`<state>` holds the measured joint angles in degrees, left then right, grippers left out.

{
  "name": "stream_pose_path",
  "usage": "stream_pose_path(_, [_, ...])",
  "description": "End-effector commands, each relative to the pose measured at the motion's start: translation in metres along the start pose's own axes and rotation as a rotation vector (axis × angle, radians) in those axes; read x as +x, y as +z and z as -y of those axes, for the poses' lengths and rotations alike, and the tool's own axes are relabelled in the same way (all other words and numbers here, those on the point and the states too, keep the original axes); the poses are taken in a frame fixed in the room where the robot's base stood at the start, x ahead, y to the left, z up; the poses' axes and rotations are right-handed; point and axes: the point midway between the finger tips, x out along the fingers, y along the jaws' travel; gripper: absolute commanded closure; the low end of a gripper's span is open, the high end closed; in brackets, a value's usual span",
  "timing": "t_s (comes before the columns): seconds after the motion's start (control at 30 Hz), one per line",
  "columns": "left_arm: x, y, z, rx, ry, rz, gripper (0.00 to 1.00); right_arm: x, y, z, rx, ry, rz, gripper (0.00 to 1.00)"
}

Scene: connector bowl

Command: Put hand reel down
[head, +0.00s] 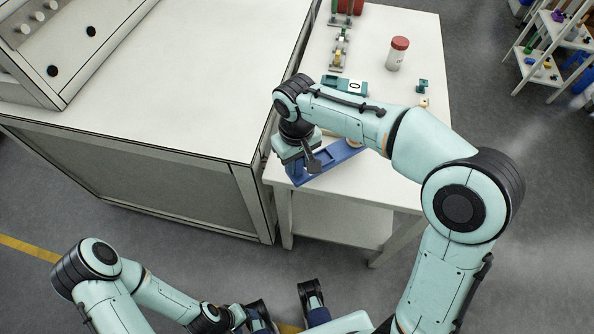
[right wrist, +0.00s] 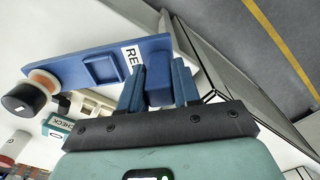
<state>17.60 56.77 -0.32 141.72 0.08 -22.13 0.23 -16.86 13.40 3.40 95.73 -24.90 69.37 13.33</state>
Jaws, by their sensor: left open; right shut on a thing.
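The hand reel (right wrist: 100,68) appears to be the long blue piece with a shallow square recess and a white label reading "RE", the rest hidden. A black, white and orange round part (right wrist: 30,93) is at its far end. In the head view the blue piece (head: 322,168) is at the white table's near left corner, partly under my right arm. My right gripper (right wrist: 158,85) is shut on a blue block at its near end; whether it touches the table is unclear. My left gripper (head: 240,316) is open, low at the bottom of the head view, its fingertips hard to see.
On the white table (head: 366,22) stand a red-capped white bottle (head: 397,54), a teal box marked "0" (head: 346,86) and a small teal part (head: 422,86). A large pale bench (head: 190,90) adjoins on the left. A shelf rack (head: 545,50) stands at the far right.

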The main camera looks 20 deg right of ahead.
Motion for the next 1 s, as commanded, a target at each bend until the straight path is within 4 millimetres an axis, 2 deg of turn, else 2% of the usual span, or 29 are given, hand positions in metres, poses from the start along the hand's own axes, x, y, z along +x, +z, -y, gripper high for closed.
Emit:
stream_pose_path(0.3, [0.005,-0.003,0.001,0.001,0.002,-0.008,0.38,0.041,0.001,-0.001,0.001,0.0,0.002,1.0])
stream_pose_path(0.73, [0.006,-0.004,0.001,0.001,0.003,-0.011,0.38,0.048,0.0,0.0,0.001,0.0,0.0,1.0])
stream_pose_path(0.77, [0.006,-0.004,0.001,0.001,0.003,-0.011,0.38,0.049,0.0,0.0,0.001,0.0,0.001,0.65])
stream_pose_path(0.83, [0.006,-0.004,0.001,0.001,0.003,-0.011,0.38,0.048,0.0,0.0,0.001,0.0,0.001,0.43])
stream_pose_path(1.0, [0.006,-0.004,0.001,0.001,0.003,-0.011,0.38,0.048,0.0,0.0,0.001,0.0,0.001,0.43])
